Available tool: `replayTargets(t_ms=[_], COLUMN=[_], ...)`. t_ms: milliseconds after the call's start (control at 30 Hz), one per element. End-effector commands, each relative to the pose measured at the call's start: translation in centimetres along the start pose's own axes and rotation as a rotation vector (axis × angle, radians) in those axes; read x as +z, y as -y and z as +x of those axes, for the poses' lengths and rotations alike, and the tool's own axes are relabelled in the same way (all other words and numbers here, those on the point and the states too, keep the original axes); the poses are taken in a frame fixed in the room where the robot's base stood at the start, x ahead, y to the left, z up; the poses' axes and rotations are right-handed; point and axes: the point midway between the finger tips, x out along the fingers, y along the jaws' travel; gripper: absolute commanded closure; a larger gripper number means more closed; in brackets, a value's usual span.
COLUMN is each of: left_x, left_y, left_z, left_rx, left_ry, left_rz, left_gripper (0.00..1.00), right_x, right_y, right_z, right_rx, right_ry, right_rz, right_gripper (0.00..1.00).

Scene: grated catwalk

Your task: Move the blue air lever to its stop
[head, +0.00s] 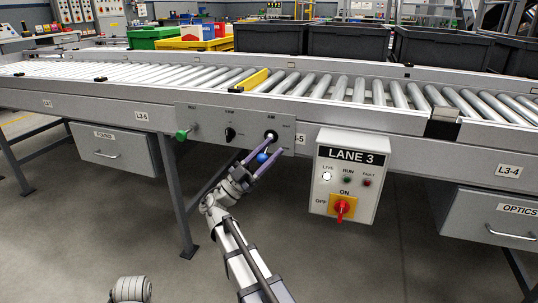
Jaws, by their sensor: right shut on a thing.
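The blue air lever (262,157) shows as a blue ball knob below a round black pivot (271,135) at the right end of the grey control panel (208,122) on the conveyor's side. The knob hangs down and slightly left of the pivot. My right gripper (274,148) reaches up from below and is shut on the blue lever, its fingers on both sides of the knob. The fingers partly hide the lever's shaft. My left gripper is out of view; only part of my left arm shows at the bottom edge.
The panel also holds a green-knobbed lever (182,135) and a black rotary knob (230,134). A LANE 3 box (345,175) with a red and yellow switch (343,207) juts out close right of my gripper. Drawers (115,149) hang under the conveyor (75,97). The floor below is open.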

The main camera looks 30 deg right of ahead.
Motion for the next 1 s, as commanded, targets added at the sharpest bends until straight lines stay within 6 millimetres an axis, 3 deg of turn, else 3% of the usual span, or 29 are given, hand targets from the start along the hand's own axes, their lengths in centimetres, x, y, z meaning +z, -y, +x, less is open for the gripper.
replayTargets(t_ms=[367, 400, 600, 867, 1000], left_x=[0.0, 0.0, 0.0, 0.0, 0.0], left_y=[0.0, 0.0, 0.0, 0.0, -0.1], left_z=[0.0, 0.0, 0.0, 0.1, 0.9], left_rx=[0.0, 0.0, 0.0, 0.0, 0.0], left_ry=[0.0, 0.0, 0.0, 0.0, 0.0], left_rz=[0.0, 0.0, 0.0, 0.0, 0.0], left_gripper=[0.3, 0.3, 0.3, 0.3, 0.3], right_x=[0.2, 0.2, 0.2, 0.1, 0.3], right_y=[0.0, 0.0, 0.1, 0.1, 0.0], right_z=[0.2, 0.2, 0.1, 0.0, -1.1], right_rx=[0.001, 0.001, 0.001, 0.0, -0.002], right_ry=[0.0, 0.0, 0.0, -0.001, -0.001], right_rz=[-0.001, -0.001, -0.001, 0.001, 0.002], right_gripper=[1.0, 0.55, 0.32, 0.29, 0.29])
